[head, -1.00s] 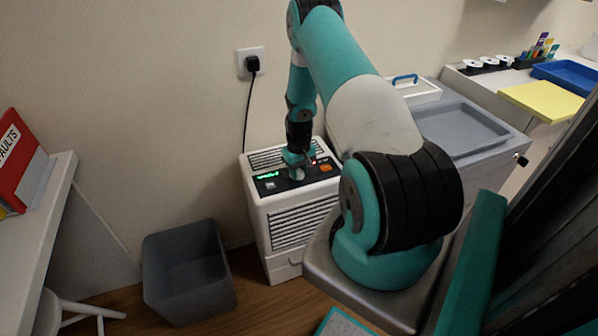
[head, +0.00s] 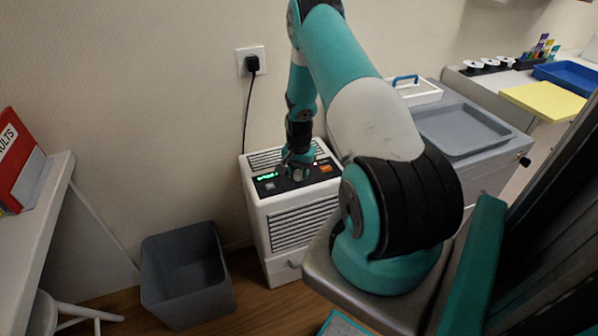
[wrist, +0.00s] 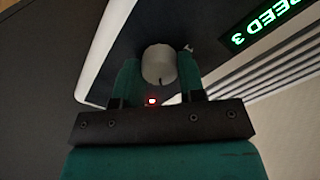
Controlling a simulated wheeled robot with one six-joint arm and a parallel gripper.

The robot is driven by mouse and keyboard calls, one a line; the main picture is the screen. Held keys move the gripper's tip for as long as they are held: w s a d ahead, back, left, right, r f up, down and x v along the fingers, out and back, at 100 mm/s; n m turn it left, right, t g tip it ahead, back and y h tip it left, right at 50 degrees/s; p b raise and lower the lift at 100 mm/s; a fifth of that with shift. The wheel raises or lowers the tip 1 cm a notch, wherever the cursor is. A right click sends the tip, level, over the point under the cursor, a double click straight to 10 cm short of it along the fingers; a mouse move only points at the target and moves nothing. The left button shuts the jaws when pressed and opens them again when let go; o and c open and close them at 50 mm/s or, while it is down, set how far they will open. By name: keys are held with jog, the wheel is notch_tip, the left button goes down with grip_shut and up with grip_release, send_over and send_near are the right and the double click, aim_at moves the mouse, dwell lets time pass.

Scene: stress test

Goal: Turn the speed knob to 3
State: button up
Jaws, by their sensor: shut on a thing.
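The speed knob (wrist: 158,64) is a round grey-white knob on the black control panel of a white floor unit (head: 300,222). My gripper (wrist: 158,82) is shut on the knob, with one teal finger on each side of it in the wrist view. A dark pointer mark shows at the knob's lower edge there. The green display (wrist: 262,25) reads "SPEED 3", seen upside down and partly cut off; it also glows on the panel in the head view (head: 267,177).
An orange button (head: 326,169) lies on the panel right of my gripper. A grey bin (head: 187,275) stands on the floor to the left. A plugged cord (head: 248,110) hangs behind the unit. A grey cart with a tray (head: 462,130) stands to the right.

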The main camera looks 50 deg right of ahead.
aim_at(299, 172)
jog(key=shift+d+m, duration=0.1)
jog(key=shift+m, duration=1)
jog(key=o, duration=0.9)
notch_tip(299, 172, up, 18)
jog(key=shift+f, duration=0.25)
